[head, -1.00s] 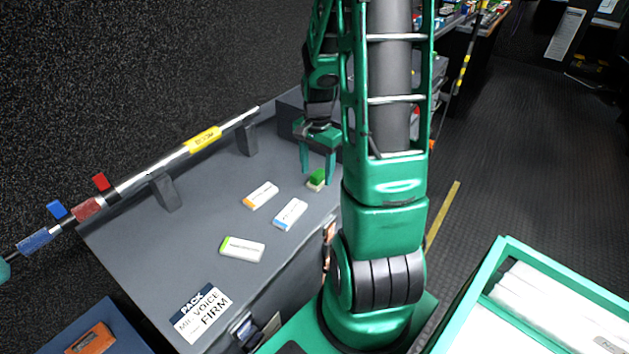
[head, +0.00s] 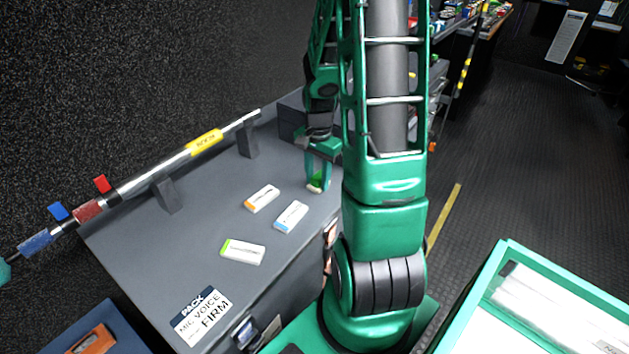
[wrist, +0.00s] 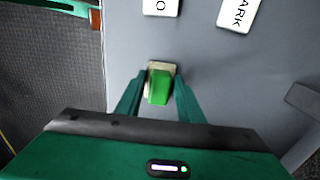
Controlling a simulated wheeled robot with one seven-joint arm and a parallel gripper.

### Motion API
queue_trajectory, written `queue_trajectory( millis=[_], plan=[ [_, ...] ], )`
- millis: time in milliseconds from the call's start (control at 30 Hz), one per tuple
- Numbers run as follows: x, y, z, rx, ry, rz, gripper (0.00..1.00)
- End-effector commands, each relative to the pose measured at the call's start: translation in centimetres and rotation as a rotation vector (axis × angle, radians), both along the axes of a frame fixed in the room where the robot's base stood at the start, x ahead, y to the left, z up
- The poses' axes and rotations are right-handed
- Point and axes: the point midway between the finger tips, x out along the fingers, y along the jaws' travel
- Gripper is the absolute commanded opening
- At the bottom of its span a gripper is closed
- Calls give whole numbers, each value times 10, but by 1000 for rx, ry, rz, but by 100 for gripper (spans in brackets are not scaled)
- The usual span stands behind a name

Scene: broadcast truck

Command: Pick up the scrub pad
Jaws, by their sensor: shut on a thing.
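The scrub pad (wrist: 158,87) is a small block with a green top and a cream base. In the wrist view it sits between the two fingers of my gripper (wrist: 159,92), over the grey case top. In the head view my gripper (head: 318,184) is shut on the scrub pad (head: 315,187) near the case's right edge, and the fingers partly hide it. The pad appears at the level of the case top; I cannot tell whether it still touches the surface.
White labelled blocks with an orange end (head: 262,198), a blue end (head: 291,216) and a green end (head: 243,251) lie on the grey case (head: 190,262). A microphone pole (head: 180,157) runs along its back left. A green-rimmed tray (head: 570,283) stands at the lower right.

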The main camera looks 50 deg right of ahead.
Motion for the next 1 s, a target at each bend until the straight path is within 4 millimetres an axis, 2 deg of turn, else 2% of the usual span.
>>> queue_trajectory(
  millis=[167,367,700,1000],
  plan=[
    [1,0,11,-2,-2,0,13],
    [0,3,44,-2,-4,2,13],
    [-26,69,84,-2,-3,4,13],
    [-39,102,105,-1,-1,1,13]
  ],
)
